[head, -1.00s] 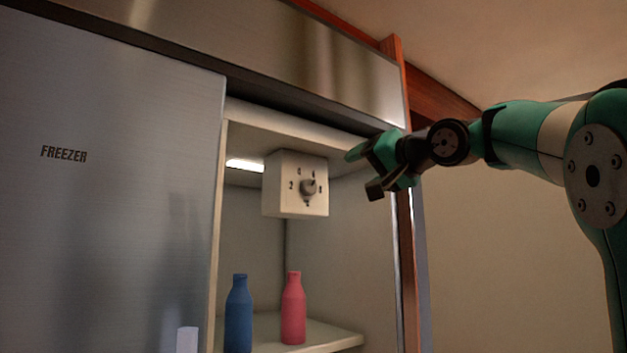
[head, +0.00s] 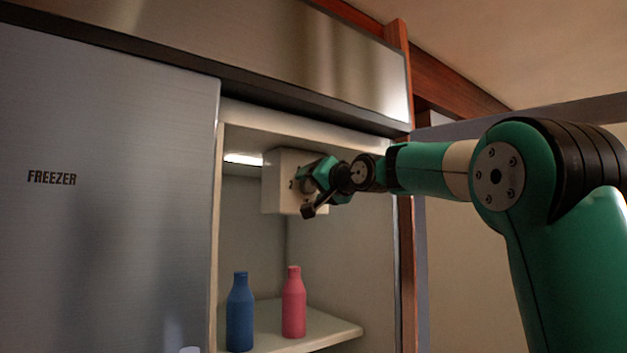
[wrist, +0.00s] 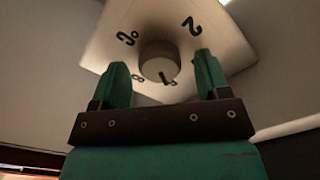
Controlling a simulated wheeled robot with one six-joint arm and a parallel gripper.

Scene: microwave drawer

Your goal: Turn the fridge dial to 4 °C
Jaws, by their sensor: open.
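The fridge dial is a round knob (wrist: 160,62) on a pale control box (head: 280,183) under the fridge ceiling. The wrist view shows the numeral 2 at upper right, a 4 partly visible below the knob and further numerals at left. Which number the knob points to cannot be told. My gripper (head: 312,188) is in front of the box and hides the knob in the head view. In the wrist view my gripper (wrist: 161,62) is open, its two green fingers on either side of the knob, with a gap showing on both sides.
A blue bottle (head: 240,312) and a pink bottle (head: 293,303) stand on the shelf (head: 335,335) below the box. The freezer door (head: 120,230) is at left, the fridge side wall (head: 355,250) at right. A lit lamp (head: 243,159) is left of the box.

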